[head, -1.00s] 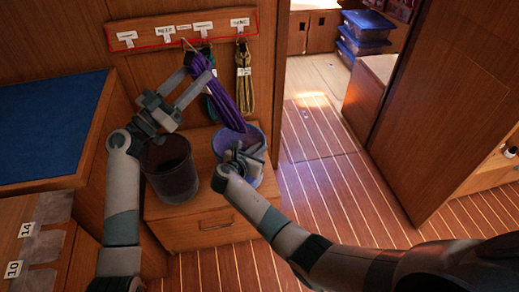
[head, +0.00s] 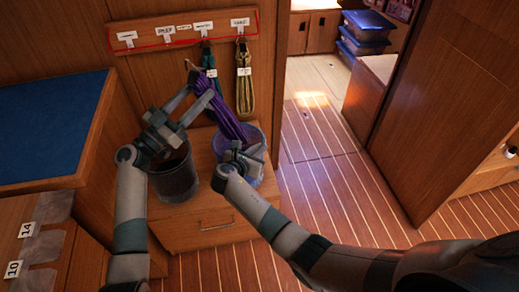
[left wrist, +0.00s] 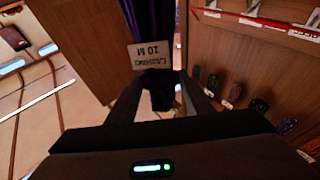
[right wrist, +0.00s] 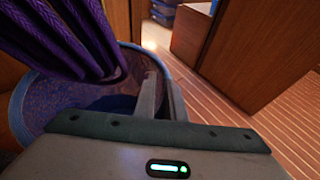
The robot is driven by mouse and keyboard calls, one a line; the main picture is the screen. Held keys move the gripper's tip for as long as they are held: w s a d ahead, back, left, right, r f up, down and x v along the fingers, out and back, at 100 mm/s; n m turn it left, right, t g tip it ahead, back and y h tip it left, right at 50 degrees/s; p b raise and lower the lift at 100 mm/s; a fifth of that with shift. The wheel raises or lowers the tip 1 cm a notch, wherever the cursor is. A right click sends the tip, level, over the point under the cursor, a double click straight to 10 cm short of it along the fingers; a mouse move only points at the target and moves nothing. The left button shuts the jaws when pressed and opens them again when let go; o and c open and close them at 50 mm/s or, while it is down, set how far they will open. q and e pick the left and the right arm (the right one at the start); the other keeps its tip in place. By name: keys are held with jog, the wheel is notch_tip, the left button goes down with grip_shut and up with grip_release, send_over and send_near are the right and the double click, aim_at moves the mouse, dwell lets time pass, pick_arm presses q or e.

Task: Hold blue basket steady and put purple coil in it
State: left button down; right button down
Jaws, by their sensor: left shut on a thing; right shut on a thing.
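The purple coil (head: 228,118) hangs slanted from my left gripper (head: 200,93), which is shut on its upper end. Its lower end is at the mouth of the blue basket (head: 262,142); the head view does not show how deep it reaches. In the left wrist view a tag reading "LASHING 10 M" (left wrist: 152,54) hangs by the coil (left wrist: 150,16). My right gripper (head: 238,152) is shut on the near rim of the basket, which stands upright on the wooden locker. In the right wrist view the purple strands (right wrist: 70,40) are over the basket opening (right wrist: 18,110).
A dark bin (head: 175,182) stands left of the basket, under my left arm. A green coil (head: 208,62) and an olive coil (head: 244,85) hang from the labelled rail (head: 180,32). Open plank floor (head: 335,170) lies to the right.

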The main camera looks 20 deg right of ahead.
pick_arm(q)
jog(key=shift+f, duration=1.15)
pick_arm(e)
jog(key=shift+f, duration=0.1)
pick_arm(q)
jog(key=c, duration=0.8)
grip_release()
jog(key=shift+f, duration=0.15)
jog(key=v, duration=1.2)
pick_arm(e)
jog(key=c, duration=1.8)
grip_release()
